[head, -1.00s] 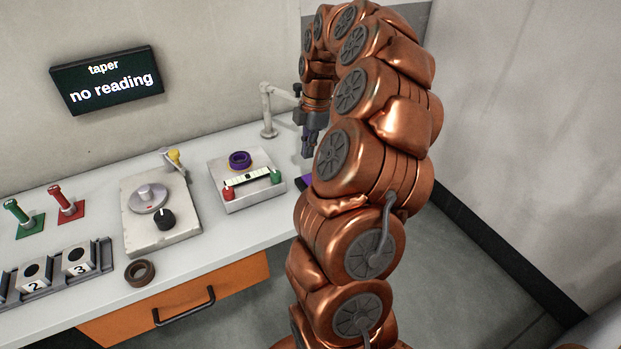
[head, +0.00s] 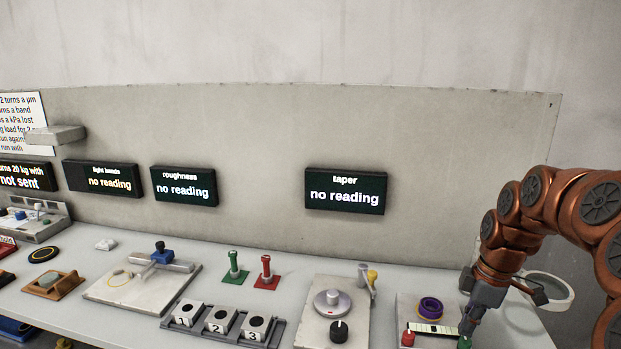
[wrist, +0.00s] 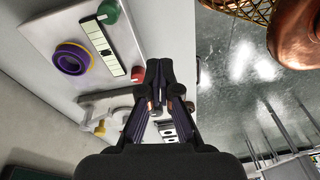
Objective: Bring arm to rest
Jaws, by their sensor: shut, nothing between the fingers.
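My copper arm (head: 563,195) arches in from the right in the head view. My gripper (head: 468,327) hangs down at the lower right, in front of the right side of the plate with the purple ring. In the wrist view my gripper (wrist: 158,70) is shut, its dark fingertips together with nothing between them. It appears beside the plate's edge, near the bench edge. Its height above the bench is hard to tell.
The plate (wrist: 50,25) carries a purple ring (head: 430,308), a striped bar (head: 433,328), a red knob (head: 408,338) and a green knob (wrist: 108,12). Left of it stand a dial plate (head: 315,320) and numbered blocks (head: 220,319). A round white-rimmed item (head: 550,291) lies behind my gripper.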

